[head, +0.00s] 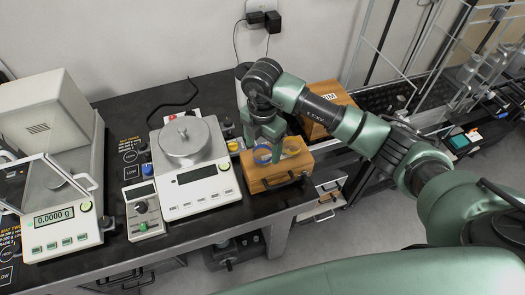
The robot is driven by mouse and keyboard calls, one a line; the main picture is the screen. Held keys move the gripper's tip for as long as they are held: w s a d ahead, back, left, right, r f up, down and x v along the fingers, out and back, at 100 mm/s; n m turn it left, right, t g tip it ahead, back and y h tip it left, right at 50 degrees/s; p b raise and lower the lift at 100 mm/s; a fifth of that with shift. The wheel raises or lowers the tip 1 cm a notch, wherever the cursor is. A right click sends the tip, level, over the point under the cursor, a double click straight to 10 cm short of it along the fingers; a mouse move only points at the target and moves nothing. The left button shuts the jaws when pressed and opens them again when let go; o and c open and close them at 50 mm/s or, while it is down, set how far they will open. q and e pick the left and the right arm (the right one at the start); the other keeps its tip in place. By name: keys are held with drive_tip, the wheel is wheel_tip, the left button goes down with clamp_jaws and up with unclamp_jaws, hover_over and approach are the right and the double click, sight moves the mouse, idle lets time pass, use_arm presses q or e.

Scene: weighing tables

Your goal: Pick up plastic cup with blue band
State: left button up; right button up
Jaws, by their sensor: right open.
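The plastic cup with the blue band (262,155) is small in the head view and sits at the top of a wooden box (262,183) at the right end of the dark table. My right arm comes in from the right, and its gripper (268,146) points down at the cup. The gripper is open. Its fingers overlap the cup in the picture and partly hide it. I cannot tell whether they touch it. My left gripper is not in view.
A balance (188,178) with a round metal pan stands left of the box, with a small control unit (144,210) beside it. Another balance (62,228) stands at the far left. A second wooden box (328,97) lies behind my gripper. A metal rack (425,70) stands at right.

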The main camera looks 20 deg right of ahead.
drive_tip(key=shift+f, duration=1.15)
drive_tip(key=c, duration=1.4)
drive_tip(key=shift+r, duration=0.1)
